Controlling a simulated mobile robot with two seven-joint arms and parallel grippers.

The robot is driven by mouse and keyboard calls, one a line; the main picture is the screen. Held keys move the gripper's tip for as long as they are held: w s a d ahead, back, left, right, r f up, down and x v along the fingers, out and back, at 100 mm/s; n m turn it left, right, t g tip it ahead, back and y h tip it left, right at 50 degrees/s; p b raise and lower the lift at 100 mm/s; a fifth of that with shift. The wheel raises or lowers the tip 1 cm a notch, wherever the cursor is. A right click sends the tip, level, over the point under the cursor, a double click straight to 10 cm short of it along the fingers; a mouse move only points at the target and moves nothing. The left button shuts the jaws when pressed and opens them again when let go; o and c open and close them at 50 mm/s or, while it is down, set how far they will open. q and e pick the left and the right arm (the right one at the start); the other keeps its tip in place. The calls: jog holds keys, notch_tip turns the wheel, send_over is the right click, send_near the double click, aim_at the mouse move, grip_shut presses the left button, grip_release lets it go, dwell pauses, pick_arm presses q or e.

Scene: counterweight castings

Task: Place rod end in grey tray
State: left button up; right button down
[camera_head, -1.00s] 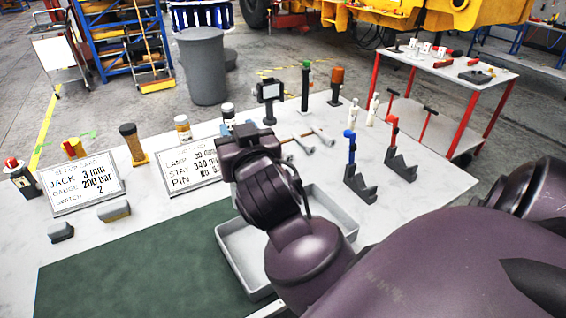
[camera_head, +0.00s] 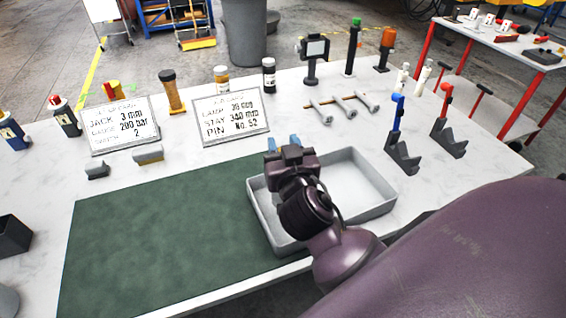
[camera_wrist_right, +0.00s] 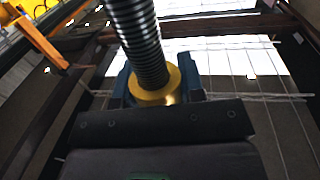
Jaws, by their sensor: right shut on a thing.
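The grey tray (camera_head: 375,212) is at the table's front, right of the green mat. No part shows inside the visible stretch of its floor; my arm hides its left portion. My right gripper (camera_head: 283,141) is over the tray's back left part, its blue fingertips pointing away from me. In the right wrist view, the gripper (camera_wrist_right: 160,88) is shut on the rod end (camera_wrist_right: 138,35), a dark threaded shank with a brass-yellow collar (camera_wrist_right: 158,92) between the blue fingers. The rod end is hidden in the head view. My left gripper is not in view.
Several grey pins (camera_head: 345,108) lie behind the tray. Two dark stands with blue (camera_head: 397,112) and red (camera_head: 446,97) tops stand to its right. Two sign boards (camera_head: 230,114) stand behind the mat. The green mat (camera_head: 170,235) is clear.

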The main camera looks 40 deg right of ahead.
notch_tip(320, 180, down, 4)
jog(key=shift+f+b, duration=0.1)
jog(key=shift+b, duration=0.4)
jog(key=shift+f, duration=0.15)
jog(key=c, duration=0.7)
grip_release()
